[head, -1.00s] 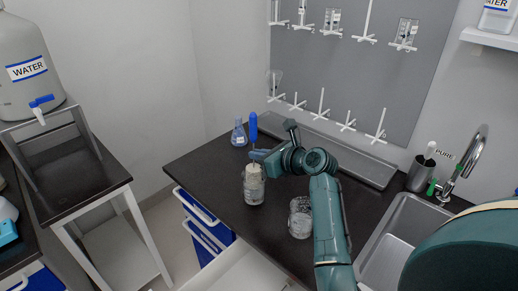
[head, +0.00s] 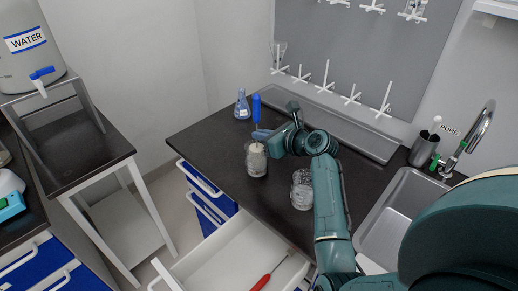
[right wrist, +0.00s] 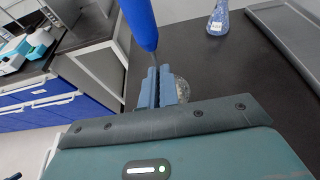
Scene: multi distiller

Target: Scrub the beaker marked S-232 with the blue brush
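The blue brush (head: 257,106) is upright, handle up, in my right gripper (head: 259,134). In the right wrist view the fingers (right wrist: 163,87) are closed around the shaft just below the blue handle (right wrist: 139,20). The pale brush head is at the mouth of a glass beaker (head: 257,165) near the counter's left edge and looks partly inside it. A second glass beaker (head: 302,191) stands to the right, partly behind my right arm. The S-232 mark is not legible on either. My left gripper is not in view.
A blue flask (head: 242,105) stands behind the brush. A long grey tray (head: 335,130) lies along the wall under a peg board. A sink (head: 395,222) is at the right. An open white drawer (head: 215,262) holding a red-handled tool (head: 262,281) sticks out in front.

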